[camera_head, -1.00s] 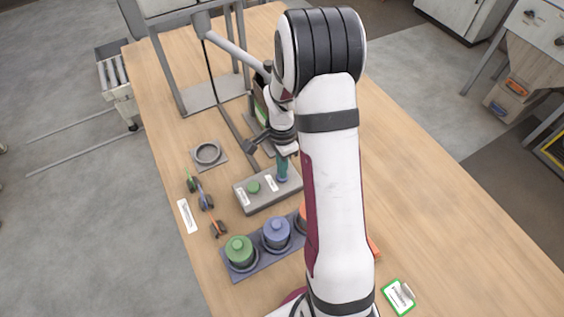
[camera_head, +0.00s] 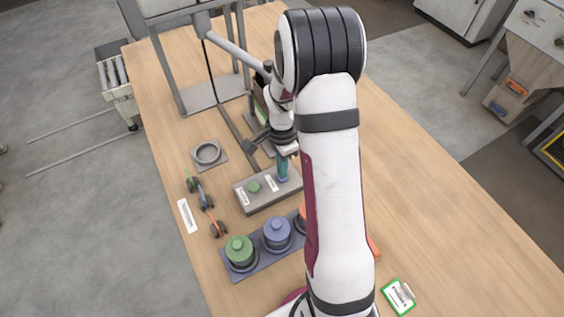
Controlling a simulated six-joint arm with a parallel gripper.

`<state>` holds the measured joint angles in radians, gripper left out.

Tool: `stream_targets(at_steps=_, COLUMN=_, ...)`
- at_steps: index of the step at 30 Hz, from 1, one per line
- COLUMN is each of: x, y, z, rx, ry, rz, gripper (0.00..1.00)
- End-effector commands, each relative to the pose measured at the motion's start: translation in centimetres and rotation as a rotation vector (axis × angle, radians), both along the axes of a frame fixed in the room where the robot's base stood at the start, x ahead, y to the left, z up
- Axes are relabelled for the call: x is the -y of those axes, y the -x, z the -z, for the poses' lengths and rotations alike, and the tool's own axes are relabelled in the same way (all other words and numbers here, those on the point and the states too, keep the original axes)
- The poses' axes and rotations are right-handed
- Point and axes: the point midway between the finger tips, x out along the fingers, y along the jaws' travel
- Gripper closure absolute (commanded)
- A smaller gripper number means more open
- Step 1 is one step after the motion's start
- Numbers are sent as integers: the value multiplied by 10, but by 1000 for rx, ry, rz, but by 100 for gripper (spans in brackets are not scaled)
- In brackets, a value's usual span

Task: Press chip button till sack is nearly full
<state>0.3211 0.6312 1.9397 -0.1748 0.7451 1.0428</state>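A grey control box (camera_head: 262,203) lies on the table at centre-left. It carries a green button (camera_head: 253,187) and white labels. My gripper (camera_head: 284,155) points down over the right part of the box. A narrow teal piece (camera_head: 282,168) reaches from it down to a blue round part (camera_head: 282,179) on the box. I cannot tell whether the teal piece is held or is part of the gripper, or whether the blue part is pressed in. Label text is too small to read. The likely sack area beneath the spout is mostly hidden behind my arm, so its fill cannot be seen.
A grey frame with a slanted tube (camera_head: 233,50) stands behind. A ring on a plate (camera_head: 207,152), small wheeled coloured items (camera_head: 206,200) and a rack with green (camera_head: 239,250) and blue (camera_head: 277,233) lidded pots lie nearby. The table's right side is largely clear.

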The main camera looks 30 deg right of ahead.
Motion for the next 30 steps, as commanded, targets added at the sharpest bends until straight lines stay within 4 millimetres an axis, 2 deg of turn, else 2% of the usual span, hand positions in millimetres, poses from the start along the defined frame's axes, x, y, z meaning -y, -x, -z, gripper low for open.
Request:
stream_targets(at_steps=6, x=-2, y=5, z=3, rx=-15, ry=-5, rz=2, gripper=100)
stream_targets(at_steps=10, x=-1, y=3, z=-6, rx=-12, ry=-4, rz=1, gripper=100)
stream_targets(at_steps=24, x=4, y=-8, z=-115, rx=2, ry=0, rz=1, gripper=100)
stream_targets(at_steps=30, x=4, y=-9, z=-137, rx=0, ry=0, rz=0, gripper=100)
